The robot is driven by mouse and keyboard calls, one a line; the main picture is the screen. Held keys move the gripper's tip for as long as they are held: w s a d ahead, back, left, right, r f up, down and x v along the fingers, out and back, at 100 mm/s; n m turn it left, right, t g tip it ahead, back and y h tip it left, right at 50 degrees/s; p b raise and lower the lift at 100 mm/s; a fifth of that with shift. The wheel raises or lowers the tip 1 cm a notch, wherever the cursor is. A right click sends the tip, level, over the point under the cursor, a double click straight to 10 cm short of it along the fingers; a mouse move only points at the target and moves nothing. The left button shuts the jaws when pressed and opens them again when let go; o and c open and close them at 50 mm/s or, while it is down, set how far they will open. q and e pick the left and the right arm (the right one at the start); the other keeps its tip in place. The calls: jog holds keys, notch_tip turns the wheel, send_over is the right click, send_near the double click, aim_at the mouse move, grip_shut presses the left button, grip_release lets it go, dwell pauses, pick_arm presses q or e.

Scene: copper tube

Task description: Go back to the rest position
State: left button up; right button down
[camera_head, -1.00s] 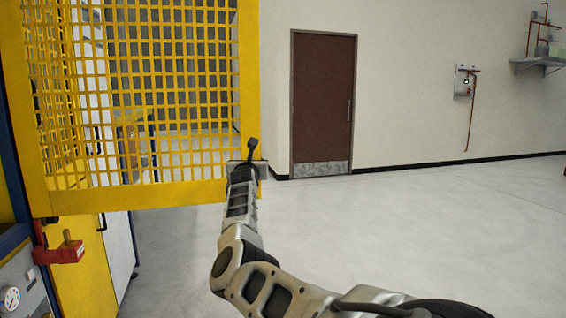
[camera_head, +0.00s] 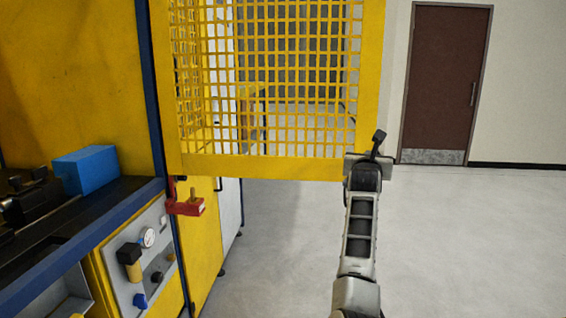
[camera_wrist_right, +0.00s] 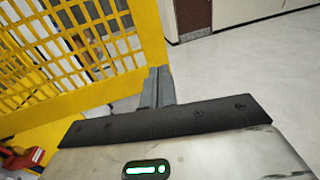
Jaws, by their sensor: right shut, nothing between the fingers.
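My right gripper (camera_head: 368,158) is at the lower right corner of the yellow mesh door (camera_head: 368,95), overlapping its frame in the head view. In the right wrist view, the two grey fingers of my right gripper (camera_wrist_right: 157,88) are together, with nothing between them. They are beside the edge of the yellow mesh door (camera_wrist_right: 150,35); I cannot tell whether they touch it. My left gripper is in neither view.
A yellow machine with a blue frame (camera_head: 155,110) stands at the left, with a blue block (camera_head: 86,170) on its dark bed. A red bracket (camera_head: 186,207) sticks out below the mesh door. Open grey floor (camera_head: 470,250) lies to the right, before a brown door (camera_head: 445,80).

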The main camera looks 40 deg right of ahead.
jog(key=w+a+f+n+t+y, duration=0.1)
jog(key=a+f+n+t+y, duration=0.35)
jog(key=a+n, duration=0.7)
jog(key=a+f+n+t+y, duration=0.35)
jog(key=a+f+n, duration=0.25)
jog(key=a+n, duration=0.5)
jog(key=w+a+f+n+t+y, duration=0.1)
jog(key=a+f+n+t+y, duration=0.3)
jog(key=a+n, duration=0.75)
jog(key=s+a+f+n+g+y, duration=0.6)
jog(key=s+a+f+n+g, duration=0.4)
jog(key=s+a+f+n, duration=0.6)
jog(key=s+a+f, duration=0.3)
jog(key=s+f, duration=0.2)
jog(key=f, duration=0.1)
jog(key=shift+s+a+g+y, duration=0.2)
jog(key=shift+a+g+y, duration=0.1)
jog(key=shift+g, duration=0.1)
jog(key=shift+d, duration=0.1)
